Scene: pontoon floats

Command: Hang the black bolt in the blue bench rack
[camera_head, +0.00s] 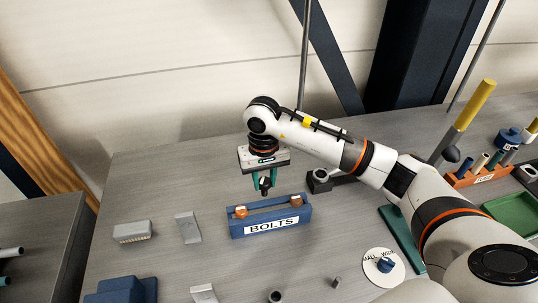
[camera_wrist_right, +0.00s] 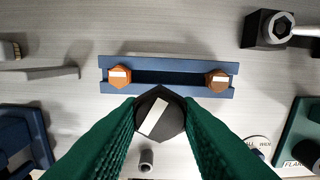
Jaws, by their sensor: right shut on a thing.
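In the right wrist view the black bolt's hexagonal head (camera_wrist_right: 160,116), with a white strip on top, sits between the green fingers, apart from the rack (camera_wrist_right: 172,63). My left gripper is out of view.
A grey brush-like block (camera_head: 132,232) and grey plates (camera_head: 187,228) lie left of the rack, a dark blue block (camera_head: 122,291) front left. A round labelled disc (camera_head: 384,267) and small grey cylinders lie front right.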

